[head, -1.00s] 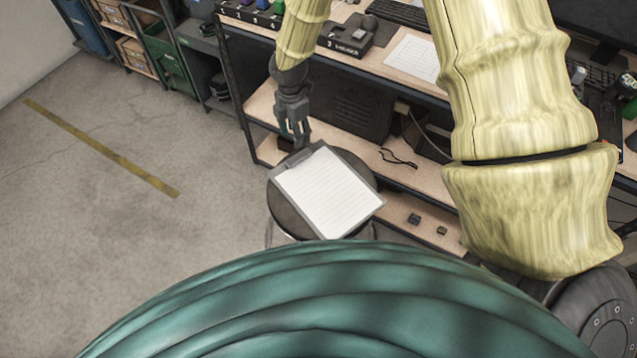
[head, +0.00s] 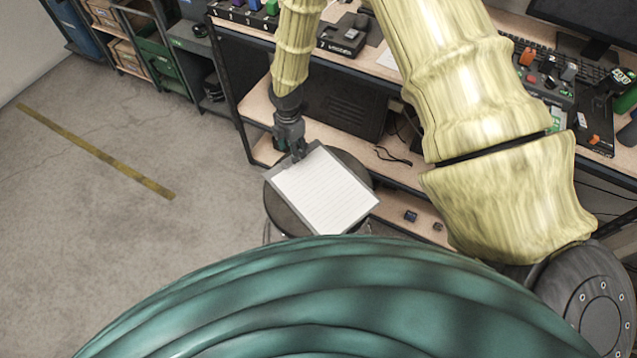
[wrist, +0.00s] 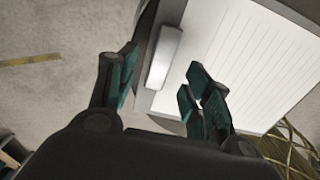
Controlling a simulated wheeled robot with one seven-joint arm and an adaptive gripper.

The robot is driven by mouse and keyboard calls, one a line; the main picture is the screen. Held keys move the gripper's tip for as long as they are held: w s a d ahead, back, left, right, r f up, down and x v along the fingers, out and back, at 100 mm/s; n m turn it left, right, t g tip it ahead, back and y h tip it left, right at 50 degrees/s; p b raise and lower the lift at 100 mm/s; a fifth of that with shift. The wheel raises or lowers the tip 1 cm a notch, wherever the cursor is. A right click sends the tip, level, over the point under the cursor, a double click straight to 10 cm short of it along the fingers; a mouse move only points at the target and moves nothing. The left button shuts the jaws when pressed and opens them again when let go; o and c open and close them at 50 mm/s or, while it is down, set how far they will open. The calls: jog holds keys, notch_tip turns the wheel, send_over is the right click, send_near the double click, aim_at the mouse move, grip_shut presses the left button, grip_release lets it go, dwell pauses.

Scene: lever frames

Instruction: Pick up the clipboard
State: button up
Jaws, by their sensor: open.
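The clipboard (head: 325,192) lies on a round dark stool (head: 283,214), with a lined white sheet on it and its clip at the upper left edge. In the wrist view the clipboard (wrist: 240,62) shows its metal clip (wrist: 164,57) close to my fingers. My gripper (head: 297,154) is at the clip end of the clipboard, pointing down. In the wrist view my gripper (wrist: 158,88) is open, its green-padded fingers apart with the clip end between and just beyond them. I cannot tell whether a finger touches the board.
A workbench with a lower shelf (head: 402,184) stands just behind the stool, holding a dark case (head: 335,103). A keyboard and monitor are on its top. Open floor (head: 110,240) with a yellow stripe (head: 95,150) lies to the left.

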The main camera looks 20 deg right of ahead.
jog(key=shift+d+f+p, duration=0.2)
jog(key=shift+f+p, duration=0.25)
jog(key=shift+f, duration=1.5)
jog(key=shift+c, duration=0.4)
grip_shut()
